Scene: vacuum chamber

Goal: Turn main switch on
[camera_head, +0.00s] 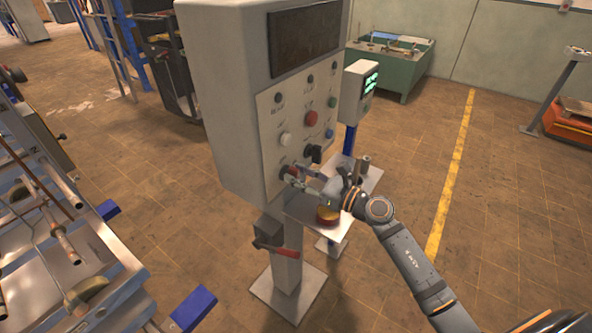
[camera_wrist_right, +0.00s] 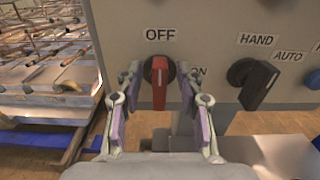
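A red rotary switch (camera_wrist_right: 159,82) on a dark round base sits on the cabinet panel. Its handle is upright, with its white line toward the OFF label above; an ON label shows partly at its right. It also shows in the head view (camera_head: 291,171), partly behind the fingers. My right gripper (camera_wrist_right: 160,88) is open, one finger on each side of the red handle, with a visible gap on both sides. In the head view my right gripper (camera_head: 296,178) reaches the lower panel from the right. My left gripper is not in view.
A black HAND/AUTO selector (camera_wrist_right: 253,82) is right of the red switch. The grey cabinet (camera_head: 222,110) has several buttons above and a red-handled lever box (camera_head: 269,232) below. A small shelf (camera_head: 305,211) lies under my gripper. Open floor is at right.

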